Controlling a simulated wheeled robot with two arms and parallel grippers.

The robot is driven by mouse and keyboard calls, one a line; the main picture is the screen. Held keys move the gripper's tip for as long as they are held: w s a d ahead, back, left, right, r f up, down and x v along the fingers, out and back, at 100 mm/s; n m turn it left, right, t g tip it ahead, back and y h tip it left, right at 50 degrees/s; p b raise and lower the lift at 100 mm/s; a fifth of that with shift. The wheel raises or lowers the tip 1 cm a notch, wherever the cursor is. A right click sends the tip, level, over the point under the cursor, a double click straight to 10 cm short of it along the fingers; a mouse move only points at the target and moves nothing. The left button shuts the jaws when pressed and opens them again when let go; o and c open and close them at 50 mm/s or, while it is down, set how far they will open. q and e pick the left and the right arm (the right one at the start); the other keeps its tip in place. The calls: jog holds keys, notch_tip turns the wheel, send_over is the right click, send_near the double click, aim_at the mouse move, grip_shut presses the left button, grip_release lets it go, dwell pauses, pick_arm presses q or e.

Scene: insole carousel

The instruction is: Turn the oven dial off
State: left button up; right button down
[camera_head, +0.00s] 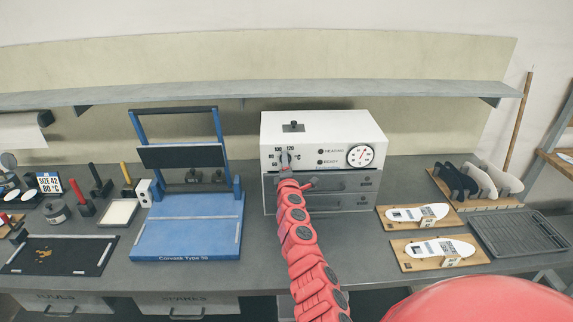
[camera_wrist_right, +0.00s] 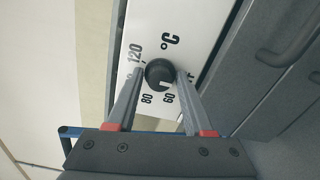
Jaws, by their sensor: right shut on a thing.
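The white oven (camera_head: 324,138) stands on the bench against the wall, with grey drawers under its panel. Its black dial (camera_wrist_right: 159,73) sits on the white panel, ringed by numbers such as 60, 80 and 120 and a °C mark. My right gripper (camera_head: 287,162) reaches the dial at the left of the panel, and in the wrist view its two fingers (camera_wrist_right: 161,76) are shut on the dial from both sides. In the head view the gripper and red arm hide most of the dial. The dial's exact pointer setting is hard to tell. My left gripper is not in view.
A round gauge (camera_head: 360,156) with a red needle is at the panel's right. A blue press (camera_head: 188,225) stands left of the oven. Wooden boards with insoles (camera_head: 439,252), a black tray (camera_head: 518,232) and a rack (camera_head: 478,184) lie to the right. A shelf (camera_head: 260,91) runs above.

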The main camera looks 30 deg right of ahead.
jog(key=c, duration=0.5)
grip_release()
jog(key=b+v, duration=0.1)
jog(key=v, duration=1.6)
jog(key=shift+a+b, duration=0.25)
jog(key=shift+b, duration=0.1)
jog(key=shift+s+f, duration=0.1)
jog(key=shift+f, duration=0.1)
